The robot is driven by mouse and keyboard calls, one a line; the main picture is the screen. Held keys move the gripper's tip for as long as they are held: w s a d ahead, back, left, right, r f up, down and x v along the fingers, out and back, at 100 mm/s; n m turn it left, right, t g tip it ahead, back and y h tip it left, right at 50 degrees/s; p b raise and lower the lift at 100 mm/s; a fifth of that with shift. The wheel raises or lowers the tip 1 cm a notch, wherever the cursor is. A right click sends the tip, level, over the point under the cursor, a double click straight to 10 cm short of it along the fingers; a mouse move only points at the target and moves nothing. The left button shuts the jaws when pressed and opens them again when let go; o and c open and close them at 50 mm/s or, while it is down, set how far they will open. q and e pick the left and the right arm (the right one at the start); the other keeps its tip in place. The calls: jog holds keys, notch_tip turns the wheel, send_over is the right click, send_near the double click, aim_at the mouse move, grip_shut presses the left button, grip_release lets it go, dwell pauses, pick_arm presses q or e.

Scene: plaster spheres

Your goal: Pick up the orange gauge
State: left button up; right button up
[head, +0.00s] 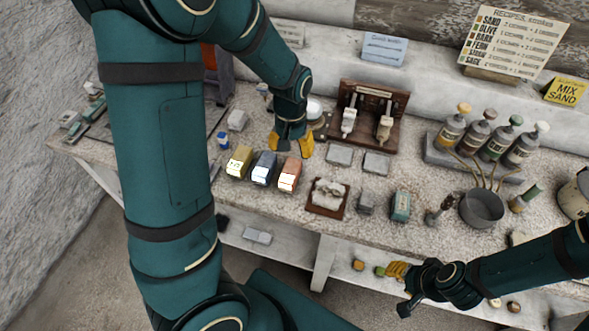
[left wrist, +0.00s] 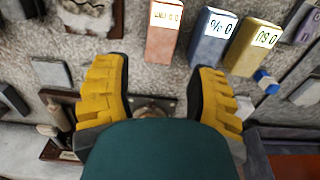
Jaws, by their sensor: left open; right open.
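The orange gauge (head: 289,176) is a copper-orange block with a white label, standing on the speckled bench at the right end of a row of three. In the left wrist view the orange gauge (left wrist: 162,40) is just beyond my fingertips. My left gripper (head: 290,147) is open and empty, behind the orange gauge and apart from it. Its yellow fingers (left wrist: 163,68) are spread with bare bench between them. My right gripper (head: 394,270) is at the bench's front side, far from the gauge, and empty.
A blue-grey gauge (head: 264,168) and a yellow gauge (head: 240,160) stand close to the left. A framed tray of pale lumps (head: 327,196) is at the right. A wooden stand (head: 368,112) is behind. Several bottles (head: 478,135) stand at the back right.

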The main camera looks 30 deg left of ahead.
aim_at(290, 170)
pick_arm(q)
jog(key=f, duration=0.3)
jog(key=f+b, duration=0.1)
jog(key=f, duration=0.3)
jog(key=shift+s, duration=0.2)
jog(key=shift+a+f+b, duration=0.1)
jog(key=shift+f+b, duration=0.65)
jog(key=shift+f, duration=1.65)
pick_arm(e)
jog(key=shift+s+a+f, duration=0.1)
jog(key=shift+s+f, duration=0.2)
jog(key=shift+f, duration=0.4)
jog(key=shift+s+f, duration=0.3)
jog(key=shift+f, duration=0.4)
pick_arm(q)
jog(key=shift+f, duration=0.25)
pick_arm(e)
jog(key=shift+f, duration=0.15)
pick_arm(q)
jog(key=c, duration=0.9)
